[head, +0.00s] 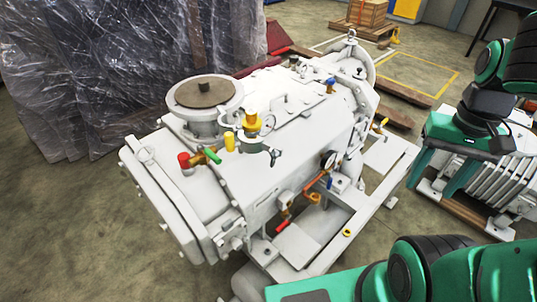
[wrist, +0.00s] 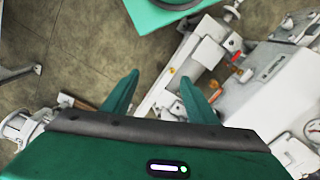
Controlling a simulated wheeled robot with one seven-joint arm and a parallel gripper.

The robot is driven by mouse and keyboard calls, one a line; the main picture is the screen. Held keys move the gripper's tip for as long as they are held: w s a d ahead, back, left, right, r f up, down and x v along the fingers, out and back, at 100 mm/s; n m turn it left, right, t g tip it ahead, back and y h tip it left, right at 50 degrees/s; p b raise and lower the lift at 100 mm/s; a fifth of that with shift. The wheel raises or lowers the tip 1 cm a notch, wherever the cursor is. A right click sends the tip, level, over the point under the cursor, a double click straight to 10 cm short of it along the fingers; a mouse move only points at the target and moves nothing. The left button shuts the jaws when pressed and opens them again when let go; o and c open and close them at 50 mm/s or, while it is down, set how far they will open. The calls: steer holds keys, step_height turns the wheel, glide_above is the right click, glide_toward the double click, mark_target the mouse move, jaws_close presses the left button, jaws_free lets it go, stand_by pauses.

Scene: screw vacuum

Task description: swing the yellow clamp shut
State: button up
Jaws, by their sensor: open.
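The white vacuum machine (head: 285,115) carries several coloured fittings on its top. A yellow fitting that looks like the clamp (head: 250,121) stands near the round flange, and a shorter yellow cap (head: 229,142) is beside it. I cannot tell how far the clamp is swung. My gripper (head: 440,182) is at the right, pointing down, well apart from the clamp. Its two green fingers are spread and empty in the wrist view (wrist: 159,78). The wrist view shows part of the machine, with small yellow and red fittings (wrist: 237,60); I cannot make out the clamp there.
A grey motor-like unit (head: 490,175) stands behind my gripper at the right. A plastic-wrapped stack (head: 100,65) stands at the left. Wooden crates (head: 367,12) are at the back. Bare floor (head: 80,220) lies at the front left.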

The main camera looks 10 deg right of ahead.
steer(key=shift+s+r, duration=0.2)
steer(key=shift+s, duration=0.1)
steer(key=c, duration=0.5)
steer(key=w+a+r+m, duration=0.1)
steer(key=w+a+r, duration=0.45)
steer(key=w, duration=0.25)
steer(key=shift+c, duration=0.2)
steer(key=m, duration=0.5)
glide_toward(229, 133)
steer(key=shift+s+a, duration=0.2)
steer(key=shift+a, duration=0.05)
step_height(229, 133, down, 11)
steer(key=shift+d+r, duration=0.1)
steer(key=shift+r, duration=0.1)
